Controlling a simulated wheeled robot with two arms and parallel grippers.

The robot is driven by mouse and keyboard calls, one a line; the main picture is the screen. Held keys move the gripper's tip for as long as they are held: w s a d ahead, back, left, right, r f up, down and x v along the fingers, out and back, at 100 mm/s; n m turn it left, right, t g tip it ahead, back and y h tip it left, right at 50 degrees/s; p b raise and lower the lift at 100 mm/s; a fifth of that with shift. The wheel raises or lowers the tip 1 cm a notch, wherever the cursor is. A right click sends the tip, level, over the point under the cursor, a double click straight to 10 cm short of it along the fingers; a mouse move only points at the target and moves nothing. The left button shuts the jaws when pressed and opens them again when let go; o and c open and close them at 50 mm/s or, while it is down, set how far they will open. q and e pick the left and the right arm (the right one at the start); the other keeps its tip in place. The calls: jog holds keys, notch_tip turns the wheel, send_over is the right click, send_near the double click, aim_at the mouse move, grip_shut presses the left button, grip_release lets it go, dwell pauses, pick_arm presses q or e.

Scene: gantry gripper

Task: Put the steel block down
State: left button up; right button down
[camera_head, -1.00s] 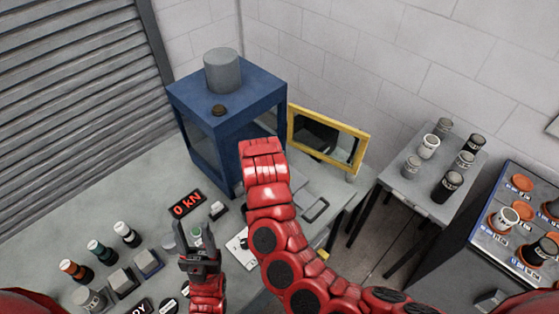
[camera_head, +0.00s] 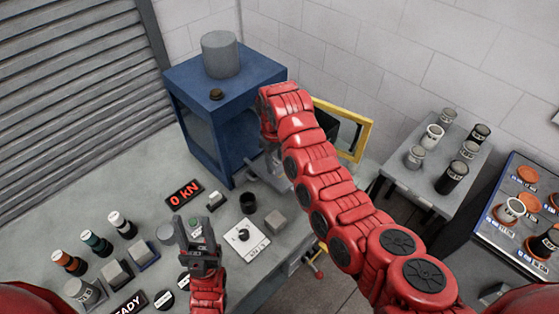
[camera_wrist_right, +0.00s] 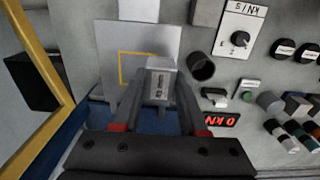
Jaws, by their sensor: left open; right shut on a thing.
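The steel block (camera_wrist_right: 159,77) is a small grey block with dark marks on its face. In the right wrist view it sits between the fingers of my right gripper (camera_wrist_right: 157,95), which is shut on it. Behind it is a pale plate (camera_wrist_right: 111,62) with a yellow square outline; I cannot tell whether the block touches it. In the head view my right gripper (camera_head: 266,172) is beside the blue press frame, and the block is not clearly seen there. My left gripper (camera_head: 196,240) is open and empty above the control bench.
The blue press (camera_head: 207,120) has an open yellow-framed door (camera_head: 358,142). A black cup (camera_head: 248,203), another grey block (camera_head: 276,222) and a dial card (camera_head: 240,246) are close by. Several jars stand on a side table (camera_head: 410,182). The red display (camera_head: 186,193) reads 0 kN.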

jog(key=shift+w+d+f+b, duration=0.15)
jog(key=shift+w+b, duration=0.1)
jog(key=shift+w, duration=0.35)
jog(key=shift+w+d+f+b, duration=0.1)
jog(key=shift+w+b, duration=0.1)
jog(key=shift+w, duration=0.4)
jog(key=shift+w+d, duration=0.15)
jog(key=shift+w, duration=0.05)
jog(key=shift+w+r+b, duration=0.1)
jog(key=shift+w+b, duration=0.1)
jog(key=shift+b, duration=0.1)
jog(key=shift+w+d+b, duration=0.1)
jog(key=shift+w+b, duration=0.3)
jog(key=shift+b, duration=0.25)
jog(key=shift+w+f+p, duration=0.1)
jog(key=shift+f+p, duration=0.65)
jog(key=shift+f, duration=0.05)
jog(key=shift+f+b, duration=0.65)
jog(key=shift+f, duration=0.3)
jog(key=shift+c, duration=2.2)
grip_release()
